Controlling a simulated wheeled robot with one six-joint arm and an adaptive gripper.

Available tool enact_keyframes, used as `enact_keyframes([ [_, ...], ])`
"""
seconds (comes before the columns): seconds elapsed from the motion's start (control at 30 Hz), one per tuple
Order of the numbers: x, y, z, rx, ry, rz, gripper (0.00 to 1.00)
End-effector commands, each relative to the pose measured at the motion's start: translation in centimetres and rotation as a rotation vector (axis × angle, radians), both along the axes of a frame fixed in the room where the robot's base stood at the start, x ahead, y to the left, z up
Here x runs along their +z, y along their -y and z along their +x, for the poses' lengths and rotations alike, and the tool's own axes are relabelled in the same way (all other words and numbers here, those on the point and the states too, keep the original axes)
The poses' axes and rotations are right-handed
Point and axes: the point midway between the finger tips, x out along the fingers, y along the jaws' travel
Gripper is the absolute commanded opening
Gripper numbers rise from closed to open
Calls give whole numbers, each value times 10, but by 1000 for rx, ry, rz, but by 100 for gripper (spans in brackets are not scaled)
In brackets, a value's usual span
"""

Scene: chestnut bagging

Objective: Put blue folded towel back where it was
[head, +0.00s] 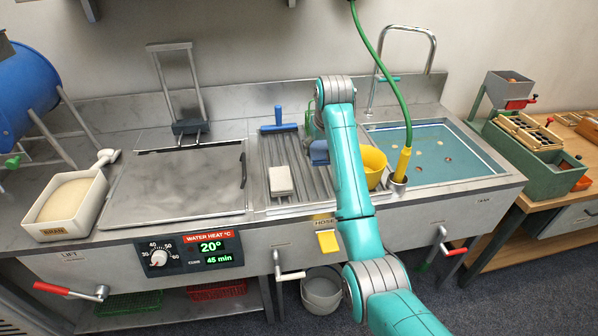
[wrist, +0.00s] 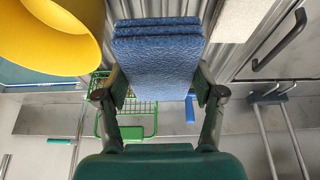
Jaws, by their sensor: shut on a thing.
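The blue folded towel (wrist: 156,62) is held between the two fingers of my gripper (wrist: 160,88) in the wrist view. Its folded layers show at the far end. In the head view a small part of the towel (head: 319,152) shows left of my arm, over the right side of the ribbed draining board (head: 292,158). My arm hides most of the gripper there. I cannot tell whether the towel touches the board.
A white block (head: 280,181) and blue squeegee (head: 279,124) lie on the board. A green wire basket (wrist: 128,118) shows behind the towel.

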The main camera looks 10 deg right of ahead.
Motion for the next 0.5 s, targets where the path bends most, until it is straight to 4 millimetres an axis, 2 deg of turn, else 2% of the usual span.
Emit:
enact_keyframes([
  [0.3,-49,0,-1,0,-3,0,35],
  [0.5,-64,0,0,0,-2,0,35],
])
